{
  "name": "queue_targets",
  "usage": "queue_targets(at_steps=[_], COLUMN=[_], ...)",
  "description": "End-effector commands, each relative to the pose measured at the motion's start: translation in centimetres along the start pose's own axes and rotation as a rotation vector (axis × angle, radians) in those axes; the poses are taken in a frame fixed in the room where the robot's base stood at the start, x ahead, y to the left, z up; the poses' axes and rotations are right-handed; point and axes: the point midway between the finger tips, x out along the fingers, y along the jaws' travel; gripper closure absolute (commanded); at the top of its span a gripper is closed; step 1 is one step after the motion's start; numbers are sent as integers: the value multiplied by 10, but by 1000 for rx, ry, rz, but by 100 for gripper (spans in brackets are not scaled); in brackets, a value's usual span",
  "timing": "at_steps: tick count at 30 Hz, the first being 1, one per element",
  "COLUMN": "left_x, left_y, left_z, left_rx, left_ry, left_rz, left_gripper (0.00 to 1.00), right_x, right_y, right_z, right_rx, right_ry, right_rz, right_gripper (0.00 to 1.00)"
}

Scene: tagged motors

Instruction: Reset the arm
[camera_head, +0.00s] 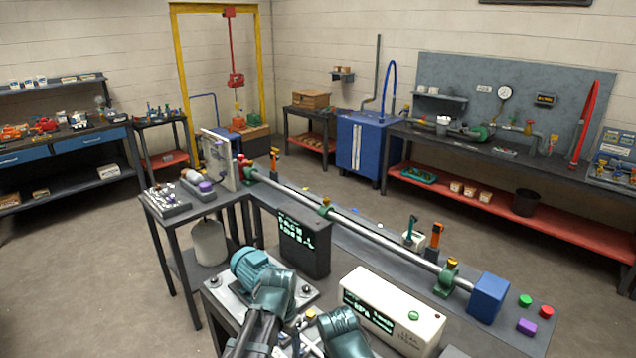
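Two teal arm links of mine show at the bottom centre of the head view, one left of the other. Neither gripper can be made out; the links hide what lies below them. A teal motor (251,263) sits on a light metal plate (222,292) just behind the left link. Small dark, white and yellow parts lie between the two links, partly hidden and too small to name. No tag can be read on the motor.
A dark display box (305,243) and a white tester box (392,312) stand close around my arms. A long steel shaft (368,234) runs along the bench to a blue block (488,298). Green (525,300) and red (546,312) buttons sit at right. Floor at left is clear.

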Motion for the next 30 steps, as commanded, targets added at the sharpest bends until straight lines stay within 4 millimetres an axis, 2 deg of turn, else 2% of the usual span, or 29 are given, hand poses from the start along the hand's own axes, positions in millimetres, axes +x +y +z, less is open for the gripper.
queue_targets(at_steps=[1,3,14,18,23,30], left_x=[-1,-1,-3,5,12,24], left_y=[-6,-14,-38,-20,4,47], left_z=[22,39,108,98,94,91], left_rx=[-83,-186,-586,-527,-465,-349], left_ry=[5,13,40,20,-7,-54], left_rz=[-3,-7,-17,-22,-32,-53], left_gripper=[31,31,31,31,31,31], right_x=[0,0,0,7,14,27], right_y=[0,0,0,-1,-1,-3], right_z=[0,0,0,0,-1,-2], right_rx=[0,0,0,0,1,1], right_ry=[0,0,0,0,0,0], right_rz=[0,0,0,0,0,0], right_gripper=[50,50,50,50,50,50])
